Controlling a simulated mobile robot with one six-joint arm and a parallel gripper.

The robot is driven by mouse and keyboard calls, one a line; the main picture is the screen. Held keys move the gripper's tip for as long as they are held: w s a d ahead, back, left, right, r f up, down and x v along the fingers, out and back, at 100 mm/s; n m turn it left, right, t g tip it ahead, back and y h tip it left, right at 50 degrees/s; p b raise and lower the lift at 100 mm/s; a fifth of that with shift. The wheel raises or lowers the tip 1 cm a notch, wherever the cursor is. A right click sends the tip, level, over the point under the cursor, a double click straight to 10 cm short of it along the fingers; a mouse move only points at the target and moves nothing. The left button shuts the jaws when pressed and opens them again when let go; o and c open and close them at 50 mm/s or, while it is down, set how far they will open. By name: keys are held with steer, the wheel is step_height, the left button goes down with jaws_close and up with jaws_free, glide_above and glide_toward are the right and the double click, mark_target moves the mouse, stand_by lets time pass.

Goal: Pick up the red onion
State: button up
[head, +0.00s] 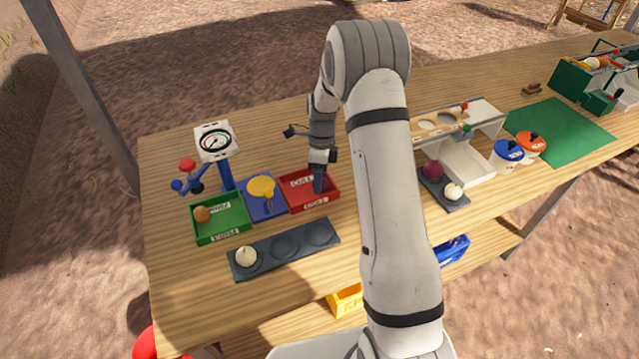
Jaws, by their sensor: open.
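A dark red onion (433,170) sits on a small dark tray (447,199) right of my arm, beside a white onion (453,191). My gripper (319,184) points down over the red bin (325,203), left of the red onion and well apart from it. The gripper is open; its fingertips are small and partly merge with the bin, and I see nothing held. My arm stands between the gripper and the red onion in this view.
A green bin (220,236) holds an orange-brown onion (202,214). A blue scale (226,175) stands behind. A dark tray (284,251) holds another white onion (246,256). The back of the table is clear.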

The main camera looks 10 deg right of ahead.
steer(key=c, duration=0.6)
steer(key=shift+r, duration=0.1)
steer(key=shift+c, duration=0.2)
